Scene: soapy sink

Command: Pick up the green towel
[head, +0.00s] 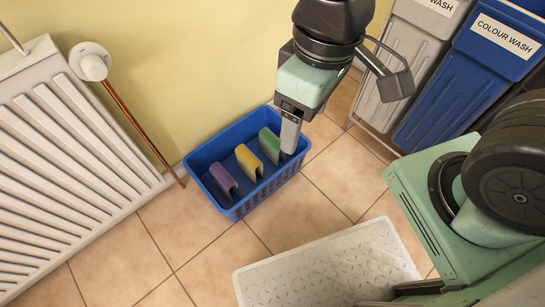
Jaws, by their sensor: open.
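A blue basket (236,206) stands on the tiled floor by the wall. Inside it, three folded towels stand on edge in a row: a purple towel (220,181), a yellow towel (248,161) and the green towel (269,145) at the right. My gripper (290,138) points down over the basket's right side, beside the green towel's right end. Its jaws are open, though the gap between the fingers is hard to see from here. I cannot tell whether a finger touches the green towel.
A white radiator (60,160) and a copper pipe (140,126) stand left of the basket. A grey bin (398,62) and a blue bin (460,85) labelled "COLOUR WASH" are at the upper right. Open tiles (300,211) lie in front of the basket.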

